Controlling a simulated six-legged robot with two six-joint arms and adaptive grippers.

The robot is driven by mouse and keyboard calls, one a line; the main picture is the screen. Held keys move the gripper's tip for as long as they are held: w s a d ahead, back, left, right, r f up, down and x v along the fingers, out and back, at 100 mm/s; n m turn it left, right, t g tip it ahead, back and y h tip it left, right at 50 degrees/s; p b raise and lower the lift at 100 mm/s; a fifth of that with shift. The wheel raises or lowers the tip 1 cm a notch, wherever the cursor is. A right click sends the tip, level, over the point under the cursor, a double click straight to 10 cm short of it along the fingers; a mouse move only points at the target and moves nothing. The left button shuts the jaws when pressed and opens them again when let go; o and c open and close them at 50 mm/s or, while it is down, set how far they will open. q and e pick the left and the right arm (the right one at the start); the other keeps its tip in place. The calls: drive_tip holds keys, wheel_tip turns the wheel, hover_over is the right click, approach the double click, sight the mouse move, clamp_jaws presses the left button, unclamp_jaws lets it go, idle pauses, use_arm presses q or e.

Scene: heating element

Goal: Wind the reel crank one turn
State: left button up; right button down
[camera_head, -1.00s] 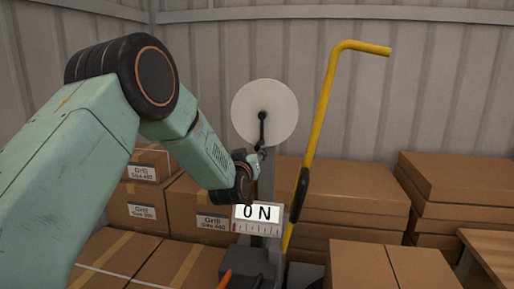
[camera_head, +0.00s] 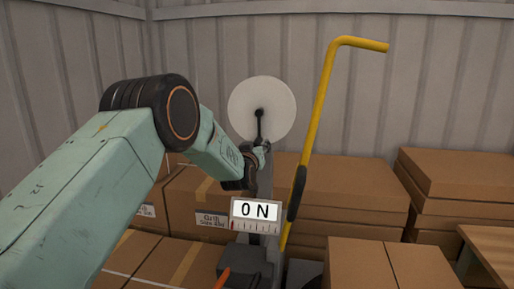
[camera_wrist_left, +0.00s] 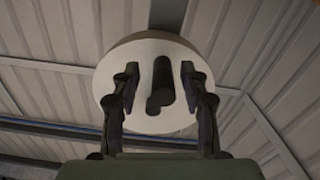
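The reel (camera_head: 262,95) is a white disc on a grey stand against the back wall. Its black crank (camera_head: 259,123) hangs down from the hub. My left gripper (camera_head: 263,150) is at the crank's lower end in the head view, partly hidden by its own wrist. In the left wrist view the left gripper (camera_wrist_left: 160,85) is open, with the dark crank handle (camera_wrist_left: 160,85) between its fingers. Gaps show on both sides of the handle, and the white reel (camera_wrist_left: 150,118) is behind it. My right gripper is not in view.
A gauge (camera_head: 256,209) reading "0 N" shows on the stand below the reel. A yellow bent bar (camera_head: 318,120) with a black grip rises just right of the reel. Cardboard boxes (camera_head: 350,190) surround the stand. A wooden table edge (camera_head: 490,250) shows at the right.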

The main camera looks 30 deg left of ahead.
use_arm(q)
drive_tip(key=shift+s+a+r, duration=0.2)
drive_tip(key=shift+s+r, duration=0.15)
drive_tip(key=shift+s, duration=0.15)
drive_tip(key=c, duration=0.5)
drive_tip(key=shift+w+d+f, duration=0.1)
clamp_jaws()
